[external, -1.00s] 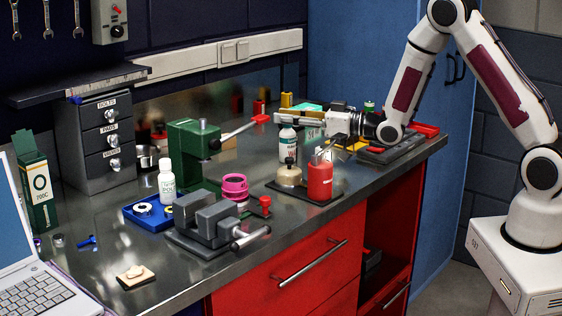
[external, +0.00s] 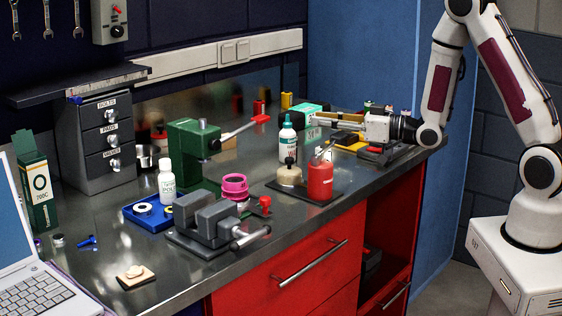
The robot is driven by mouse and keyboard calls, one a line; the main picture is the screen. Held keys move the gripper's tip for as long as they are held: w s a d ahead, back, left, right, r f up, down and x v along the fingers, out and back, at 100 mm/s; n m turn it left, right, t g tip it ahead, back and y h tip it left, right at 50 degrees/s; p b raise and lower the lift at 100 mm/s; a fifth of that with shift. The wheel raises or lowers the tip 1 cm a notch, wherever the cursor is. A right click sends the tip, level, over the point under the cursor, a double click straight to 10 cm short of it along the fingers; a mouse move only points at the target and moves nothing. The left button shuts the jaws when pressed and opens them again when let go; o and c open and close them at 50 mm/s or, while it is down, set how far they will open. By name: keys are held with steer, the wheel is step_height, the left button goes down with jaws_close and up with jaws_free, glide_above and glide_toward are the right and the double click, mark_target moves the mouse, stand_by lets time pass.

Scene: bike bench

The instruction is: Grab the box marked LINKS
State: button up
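I cannot read the word LINKS on anything. A teal-topped box with a pale side (external: 309,109) stands at the back of the bench, behind the white bottle; any lettering on it is too small to read. My gripper (external: 322,119) reaches in from the right, low over the bench, pointing left. Its fingertips are near the right side of the teal box; I cannot tell whether they touch it.
A white bottle (external: 287,143), a red canister (external: 320,180) and a beige pot (external: 289,174) stand just in front. A green press (external: 190,150) and a grey vise (external: 207,218) are farther left. The blue cabinet (external: 370,60) is behind.

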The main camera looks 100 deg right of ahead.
steer(key=shift+v, duration=1.1)
steer(key=shift+w, duration=0.1)
steer(key=shift+w+a+r, duration=0.2)
steer(key=shift+w+a, duration=0.15)
steer(key=shift+a, duration=0.05)
steer(key=a+r+n+g+y, duration=0.1)
steer(key=a+r+g, duration=0.2)
steer(key=a, duration=0.5)
steer(key=a+r+n+g+y, duration=0.2)
steer(key=a+g, duration=0.1)
steer(key=a, duration=0.5)
steer(key=s+a+r+n+g+y, duration=0.1)
steer(key=s+a+g+y, duration=0.3)
steer(key=s+a, duration=1.5)
steer(key=shift+s+r+n+g, duration=0.3)
steer(key=shift+s+g, duration=0.2)
steer(key=shift+s, duration=0.25)
